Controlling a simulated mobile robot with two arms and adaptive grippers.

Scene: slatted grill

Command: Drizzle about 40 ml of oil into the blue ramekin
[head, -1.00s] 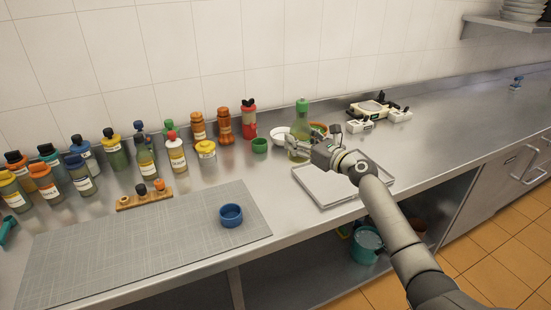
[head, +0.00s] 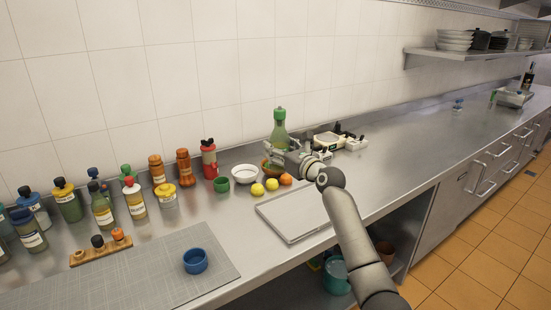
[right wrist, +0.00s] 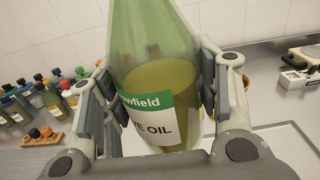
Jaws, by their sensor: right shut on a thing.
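The blue ramekin (head: 195,261) stands on the right part of the grey mat in the head view. Its inside looks empty, though it is small in the picture. My right gripper (head: 276,155) is shut on the oil bottle (head: 280,132), a green bottle with a green cap, and holds it upright. In the right wrist view the oil bottle (right wrist: 155,80) sits between both fingers, with yellowish oil inside and a partly hidden label reading "OIL". The bottle is behind and right of the ramekin, well apart from it. My left gripper is not in view.
A grey tray (head: 292,216) lies right of the mat (head: 140,275). A white bowl (head: 244,174), a green ramekin (head: 222,184), lemons (head: 257,189) and an orange fruit (head: 286,179) stand near the bottle. Several condiment bottles line the wall at left. The counter at far right is mostly clear.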

